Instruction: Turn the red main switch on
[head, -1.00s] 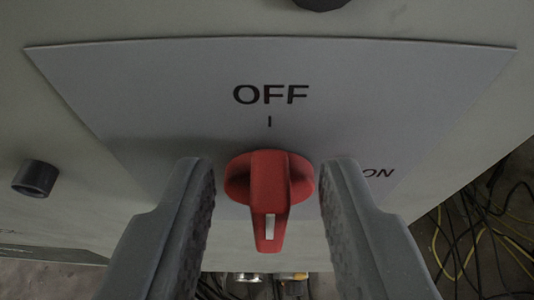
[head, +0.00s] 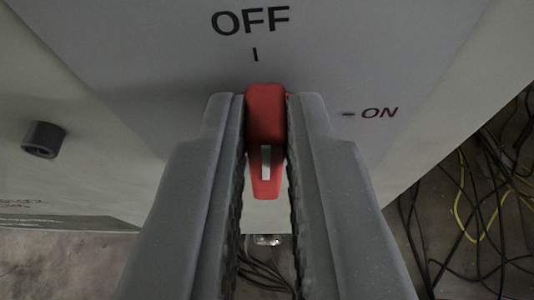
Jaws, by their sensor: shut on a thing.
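The red main switch (head: 265,115) is in the middle of the head view, on a grey plate (head: 150,60). Its handle stands in line with the OFF mark (head: 254,54), and its white stripe points toward me. The ON mark (head: 370,113) is to the right of the switch. My gripper (head: 266,120) has one finger on each side of the handle and is shut on it. The fingers hide the sides of the switch and most of its round base.
A dark round knob (head: 43,140) sits on the panel to the left.

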